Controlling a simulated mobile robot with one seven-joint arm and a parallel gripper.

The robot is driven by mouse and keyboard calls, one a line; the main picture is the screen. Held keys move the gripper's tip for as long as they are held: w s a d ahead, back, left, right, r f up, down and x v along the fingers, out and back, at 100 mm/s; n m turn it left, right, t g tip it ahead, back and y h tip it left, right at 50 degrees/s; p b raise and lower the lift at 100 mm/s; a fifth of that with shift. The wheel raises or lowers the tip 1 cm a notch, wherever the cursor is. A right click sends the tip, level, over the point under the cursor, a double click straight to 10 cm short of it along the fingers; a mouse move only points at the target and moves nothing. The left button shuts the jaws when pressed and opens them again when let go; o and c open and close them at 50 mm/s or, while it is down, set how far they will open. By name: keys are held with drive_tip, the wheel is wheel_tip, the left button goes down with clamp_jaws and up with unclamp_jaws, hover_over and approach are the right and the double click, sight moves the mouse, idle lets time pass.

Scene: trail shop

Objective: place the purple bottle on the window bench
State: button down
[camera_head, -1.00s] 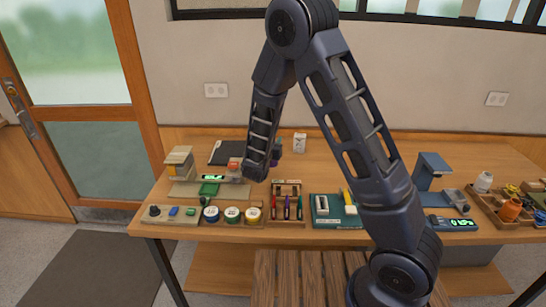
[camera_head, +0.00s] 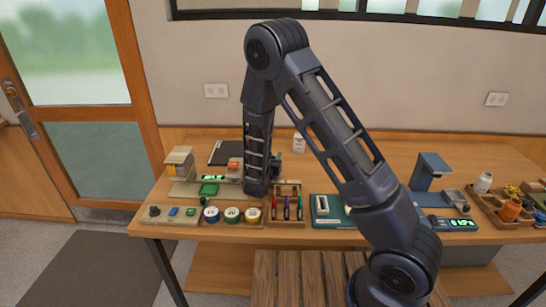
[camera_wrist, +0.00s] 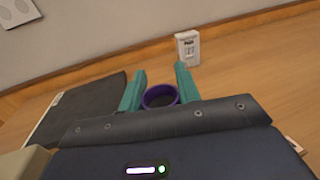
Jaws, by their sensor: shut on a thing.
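The purple bottle (camera_wrist: 148,96) shows in the wrist view as a round purple rim with a dark middle. The teal fingers of my gripper (camera_wrist: 160,80) stand on either side of it, shut on it. The bottle's lower part is hidden behind the gripper body. In the head view my forearm hides the bottle, and only a small part of my gripper (camera_head: 276,162) shows beside it. The long wooden bench (camera_head: 370,160) runs along the wall below the window. I cannot tell whether the bottle touches its top.
A small white box (camera_wrist: 188,48) stands behind the bottle. A dark flat pad (camera_wrist: 75,110) lies to the left.

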drive_tip(key=shift+f, duration=0.15)
drive_tip(key=c, duration=1)
unclamp_jaws()
